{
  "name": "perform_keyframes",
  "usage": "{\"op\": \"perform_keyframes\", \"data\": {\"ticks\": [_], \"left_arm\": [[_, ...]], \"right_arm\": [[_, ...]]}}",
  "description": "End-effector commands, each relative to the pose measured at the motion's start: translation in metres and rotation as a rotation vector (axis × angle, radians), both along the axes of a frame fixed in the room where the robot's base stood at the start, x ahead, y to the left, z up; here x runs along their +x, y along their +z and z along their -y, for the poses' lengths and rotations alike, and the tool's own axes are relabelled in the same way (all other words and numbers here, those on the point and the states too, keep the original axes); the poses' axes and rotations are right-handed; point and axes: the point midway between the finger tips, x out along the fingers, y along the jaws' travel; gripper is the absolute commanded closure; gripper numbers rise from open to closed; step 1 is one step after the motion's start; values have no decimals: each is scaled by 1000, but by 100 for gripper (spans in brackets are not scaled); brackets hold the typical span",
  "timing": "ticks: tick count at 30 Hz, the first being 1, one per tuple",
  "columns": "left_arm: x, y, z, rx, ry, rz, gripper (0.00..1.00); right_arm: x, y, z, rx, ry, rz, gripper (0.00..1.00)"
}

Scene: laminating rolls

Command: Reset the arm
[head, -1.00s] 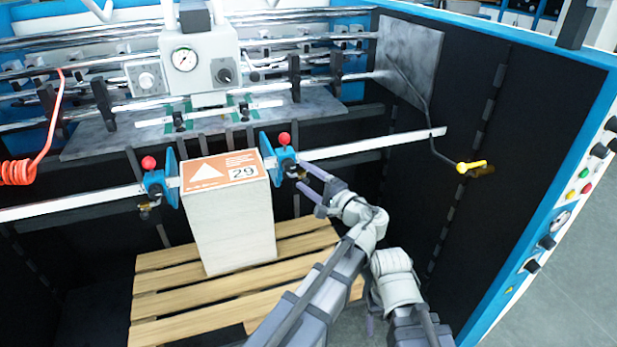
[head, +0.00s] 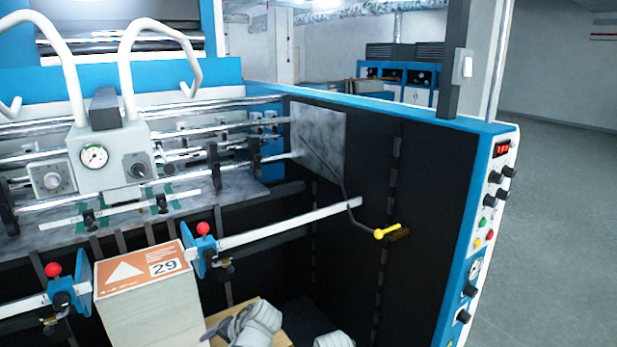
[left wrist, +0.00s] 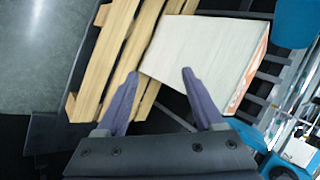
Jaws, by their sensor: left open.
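The stack of white sheets (head: 150,318) with an orange label marked 29 (head: 140,268) stands upright on the wooden pallet, between the two red-knobbed side guides. In the left wrist view the stack (left wrist: 205,50) and the pallet slats (left wrist: 93,65) lie beyond my left gripper (left wrist: 158,76). Its two fingers are spread, with nothing between them. In the head view, part of my left gripper (head: 212,331) shows at the bottom edge, right of the stack; the rest is cut off. Only a joint of my right arm shows at the bottom edge; its gripper is out of frame.
A metal bar (head: 290,225) with the guides (head: 203,250) crosses behind the stack. A yellow-handled lever (head: 387,233) hangs by the dark side wall. The blue-edged control panel (head: 485,220) stands at right. Open floor (head: 560,220) lies beyond it.

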Motion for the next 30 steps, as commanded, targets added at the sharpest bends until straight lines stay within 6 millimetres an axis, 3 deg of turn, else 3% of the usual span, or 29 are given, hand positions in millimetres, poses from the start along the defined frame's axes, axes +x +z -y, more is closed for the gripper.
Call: {"op": "perform_keyframes", "data": {"ticks": [1, 6, 18, 30], "left_arm": [[-15, -13, 2, -92, 37, -16, 31], [-41, -40, 23, -343, 125, -54, 31], [-77, -58, 71, -741, 253, -110, 31], [-109, -58, 144, -645, 83, -244, 31]], "right_arm": [[0, 0, 0, 0, 0, 0, 31], [0, 0, 0, 0, 0, 0, 31], [0, 0, 0, 0, 0, 0, 31], [0, 0, 0, 0, 0, 0, 31]]}}
